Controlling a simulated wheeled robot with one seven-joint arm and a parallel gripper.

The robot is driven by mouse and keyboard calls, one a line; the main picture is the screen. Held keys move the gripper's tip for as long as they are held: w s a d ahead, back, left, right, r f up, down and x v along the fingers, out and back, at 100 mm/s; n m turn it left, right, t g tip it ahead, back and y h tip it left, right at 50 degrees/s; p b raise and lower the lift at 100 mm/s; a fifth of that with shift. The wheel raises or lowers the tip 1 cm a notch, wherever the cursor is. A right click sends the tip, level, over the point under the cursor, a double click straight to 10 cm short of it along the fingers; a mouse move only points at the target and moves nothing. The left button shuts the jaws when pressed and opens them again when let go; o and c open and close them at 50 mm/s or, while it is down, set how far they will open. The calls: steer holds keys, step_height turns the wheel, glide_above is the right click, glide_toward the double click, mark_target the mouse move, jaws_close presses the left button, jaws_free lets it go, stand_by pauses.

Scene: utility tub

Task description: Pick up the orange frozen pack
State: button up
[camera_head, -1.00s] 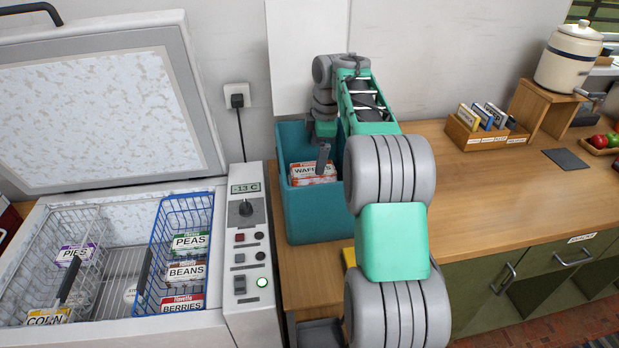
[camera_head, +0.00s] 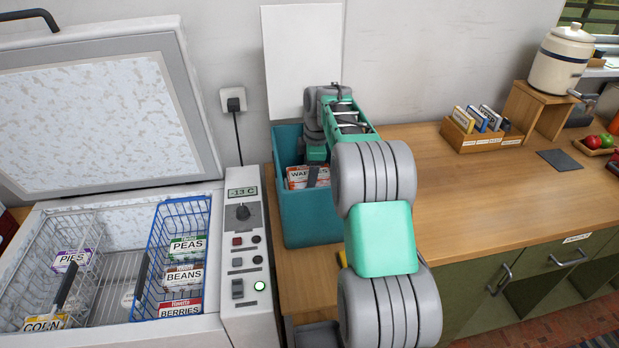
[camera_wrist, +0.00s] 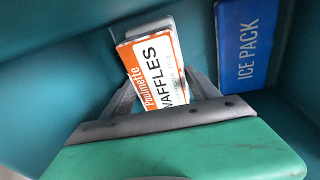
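The orange frozen pack is an orange-and-white box marked WAFFLES (camera_head: 297,181) inside the teal tub (camera_head: 309,222). In the wrist view the pack (camera_wrist: 150,62) stands tilted, with a second pale edge behind its top. My gripper (camera_wrist: 158,77) reaches down into the tub. Its two fingers are apart, one on each side of the pack's lower part. Whether they touch the pack I cannot tell. In the head view my gripper (camera_head: 314,174) is partly hidden by the tub wall and my arm.
A blue ice pack (camera_wrist: 247,42) stands by the tub wall, right of the waffles in the wrist view. The open freezer (camera_head: 110,248) with wire baskets is left of the tub. The wooden counter (camera_head: 470,200) to the right is mostly clear.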

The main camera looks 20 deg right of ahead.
steer(key=c, duration=1.2)
steer(key=shift+r, duration=0.1)
steer(key=shift+c, duration=0.2)
